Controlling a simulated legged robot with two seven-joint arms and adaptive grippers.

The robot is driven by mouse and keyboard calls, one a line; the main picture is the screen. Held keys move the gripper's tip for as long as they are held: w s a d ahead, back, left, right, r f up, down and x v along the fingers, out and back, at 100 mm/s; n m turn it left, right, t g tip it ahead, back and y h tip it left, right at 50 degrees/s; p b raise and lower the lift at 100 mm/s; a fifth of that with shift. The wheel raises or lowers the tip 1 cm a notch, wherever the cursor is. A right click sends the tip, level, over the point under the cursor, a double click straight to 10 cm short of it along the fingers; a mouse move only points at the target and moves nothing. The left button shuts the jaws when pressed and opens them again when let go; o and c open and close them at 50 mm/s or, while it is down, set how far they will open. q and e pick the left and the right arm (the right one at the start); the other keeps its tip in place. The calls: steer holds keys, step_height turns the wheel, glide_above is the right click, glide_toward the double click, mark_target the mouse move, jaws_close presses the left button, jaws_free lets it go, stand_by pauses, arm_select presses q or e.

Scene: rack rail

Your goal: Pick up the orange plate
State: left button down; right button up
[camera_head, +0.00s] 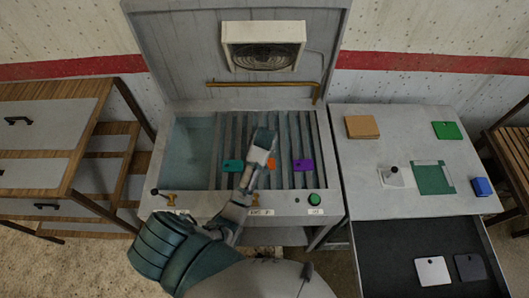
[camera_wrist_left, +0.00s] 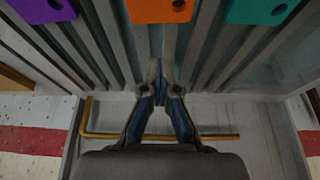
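The orange plate (camera_head: 271,164) stands among the slats of the rack, between a teal plate (camera_head: 233,166) and a purple plate (camera_head: 303,165). My left arm partly covers it in the head view. In the left wrist view the orange plate (camera_wrist_left: 162,9) is at the top edge, cut off, with a hole in it. My left gripper (camera_head: 263,138) is over the rack, beyond the orange plate towards the back wall. Its fingertips (camera_wrist_left: 165,67) are together with nothing seen between them, apart from the plate. My right gripper is in neither view.
A fan box (camera_head: 264,47) and a brass rail (camera_head: 262,84) are on the back panel. A side table (camera_head: 358,186) at the right holds a wooden block (camera_head: 362,127), a green plate (camera_head: 446,130) and a blue block (camera_head: 482,187). An open water basin (camera_head: 194,150) is left of the slats.

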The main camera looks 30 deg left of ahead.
arm_select(q)
steer(key=c, duration=1.6)
jaws_free()
steer(key=shift+w, duration=0.1)
steer(key=shift+c, duration=0.2)
steer(key=o, duration=1.3)
steer(key=shift+a, duration=0.2)
steer(key=shift+c, duration=0.2)
